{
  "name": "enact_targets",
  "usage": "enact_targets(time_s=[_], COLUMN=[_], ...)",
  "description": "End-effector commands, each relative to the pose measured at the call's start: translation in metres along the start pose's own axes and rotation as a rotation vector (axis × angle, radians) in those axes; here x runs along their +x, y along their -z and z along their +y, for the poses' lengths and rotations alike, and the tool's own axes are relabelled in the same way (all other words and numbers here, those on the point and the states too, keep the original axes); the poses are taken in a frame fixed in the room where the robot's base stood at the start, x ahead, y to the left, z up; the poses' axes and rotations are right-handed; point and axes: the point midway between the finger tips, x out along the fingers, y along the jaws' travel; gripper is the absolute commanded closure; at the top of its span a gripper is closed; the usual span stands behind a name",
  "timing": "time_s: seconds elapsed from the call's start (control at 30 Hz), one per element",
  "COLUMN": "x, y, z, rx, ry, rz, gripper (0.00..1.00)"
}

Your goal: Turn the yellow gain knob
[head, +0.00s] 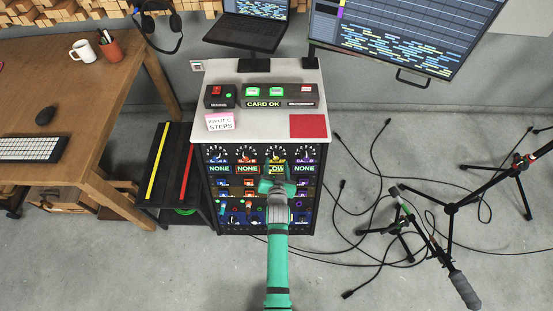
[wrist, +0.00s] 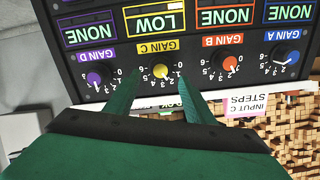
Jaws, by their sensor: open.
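My gripper (wrist: 158,84) is open, with one green finger on each side of the yellow knob in that view. I cannot tell whether either finger touches it. In the head view my gripper (head: 277,183) is in front of the rack, just below the yellow knob's place in the top row. A pink-edged note (head: 219,121) reading INPUT C STEPS is on the rack top.
The purple knob (wrist: 97,77) and red knob (wrist: 229,64) flank the yellow one; the blue knob (wrist: 287,57) is farther along. Their displays read NONE. A CARD OK unit (head: 264,104) and a red square (head: 308,126) are on the rack top. Cables and stands fill the right floor.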

Motion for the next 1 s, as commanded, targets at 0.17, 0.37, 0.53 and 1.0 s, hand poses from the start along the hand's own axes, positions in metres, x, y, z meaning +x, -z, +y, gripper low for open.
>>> enact_targets(time_s=[0.17,0.37,0.53,1.0], x=[0.027,0.042,0.045,0.045], y=[0.001,0.000,0.000,0.000], z=[0.000,0.000,0.000,0.000], rx=[0.000,0.000,0.000,0.001], ry=[0.000,0.000,0.000,0.000], rz=[0.000,0.000,0.000,0.000], gripper=[0.51,0.51,0.51,0.92])
